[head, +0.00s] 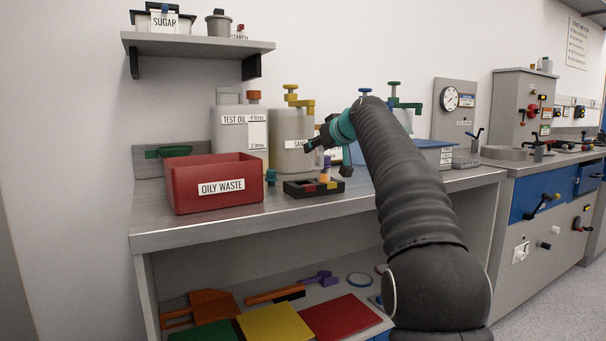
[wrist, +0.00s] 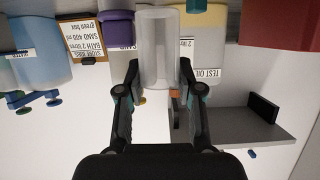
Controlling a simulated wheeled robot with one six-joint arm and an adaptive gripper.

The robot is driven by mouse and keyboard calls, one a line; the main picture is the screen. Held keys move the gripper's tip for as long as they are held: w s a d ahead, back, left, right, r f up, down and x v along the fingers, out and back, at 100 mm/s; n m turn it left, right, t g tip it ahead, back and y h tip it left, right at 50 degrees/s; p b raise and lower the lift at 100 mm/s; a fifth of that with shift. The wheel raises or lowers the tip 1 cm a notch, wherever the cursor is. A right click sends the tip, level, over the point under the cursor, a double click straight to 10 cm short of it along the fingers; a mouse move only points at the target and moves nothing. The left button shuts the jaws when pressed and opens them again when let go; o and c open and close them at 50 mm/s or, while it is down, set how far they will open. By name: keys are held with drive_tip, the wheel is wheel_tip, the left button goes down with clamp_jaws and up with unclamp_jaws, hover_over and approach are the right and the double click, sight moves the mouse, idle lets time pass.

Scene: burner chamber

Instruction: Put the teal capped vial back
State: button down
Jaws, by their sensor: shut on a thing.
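My gripper (wrist: 158,88) is shut on a clear, see-through vial (wrist: 158,48) in the wrist view. No teal cap shows on the visible part of this vial. In the head view my gripper (head: 328,156) is above the dark rack (head: 300,189), and the held vial cannot be made out clearly. A small teal piece (head: 270,177) is on the counter between the red bin and the rack; teal also shows at the wrist view's top edge (wrist: 196,5).
The red oily waste bin (head: 192,190) stands left of the rack. The test oil jug (head: 231,132) and sand container (head: 287,128) stand behind. A blue container (head: 434,153) is at right. Bare counter (head: 160,226) lies in front.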

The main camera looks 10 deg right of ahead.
drive_tip(key=shift+w+a+f+b, duration=0.3)
drive_tip(key=shift+a+f, duration=0.25)
drive_tip(key=shift+f, duration=0.5)
drive_tip(key=shift+w+a+f+b, duration=0.2)
drive_tip(key=shift+w+a+f, duration=0.35)
drive_tip(key=shift+f, duration=0.55)
drive_tip(key=shift+w+a+f+b, duration=0.25)
drive_tip(key=shift+a+f, duration=0.35)
drive_tip(key=shift+f, duration=0.45)
drive_tip(key=shift+f, duration=0.2)
drive_tip(key=c, duration=1)
unclamp_jaws()
drive_tip(key=shift+c, duration=0.2)
drive_tip(key=shift+r, duration=0.1)
drive_tip(key=shift+r, duration=0.2)
drive_tip(key=b+v, duration=0.1)
drive_tip(key=v, duration=1.1)
drive_tip(key=shift+b, duration=0.4)
